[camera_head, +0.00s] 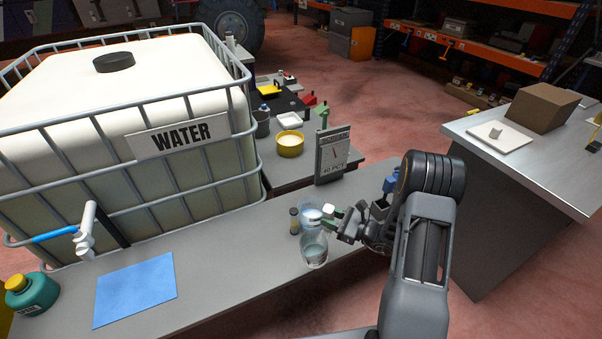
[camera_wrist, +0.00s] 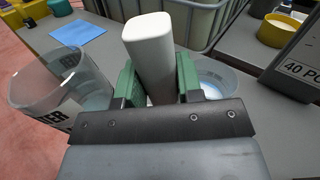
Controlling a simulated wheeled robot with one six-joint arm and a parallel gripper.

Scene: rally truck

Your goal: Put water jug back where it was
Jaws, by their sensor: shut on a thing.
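A clear water jug (camera_head: 314,250) stands on the grey bench in the head view. In the wrist view the clear jug (camera_wrist: 90,92) is at the left, its label partly cut off. My gripper (camera_head: 335,219) is just right of it, its green fingers shut on a white rounded block-like piece (camera_wrist: 151,50). The lower end of this piece is hidden, so I cannot tell whether it is joined to the jug. A second clear container (camera_head: 311,213) with bluish contents is just behind the jug; it also shows right of the fingers in the wrist view (camera_wrist: 222,76).
A small dark bottle (camera_head: 294,221) stands left of the containers. A "40 PCT" sign (camera_head: 333,155) stands behind my gripper. The caged water tank (camera_head: 190,135) fills the back left. A blue sheet (camera_head: 135,290) and teal bottle (camera_head: 33,293) are left; bench between is clear.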

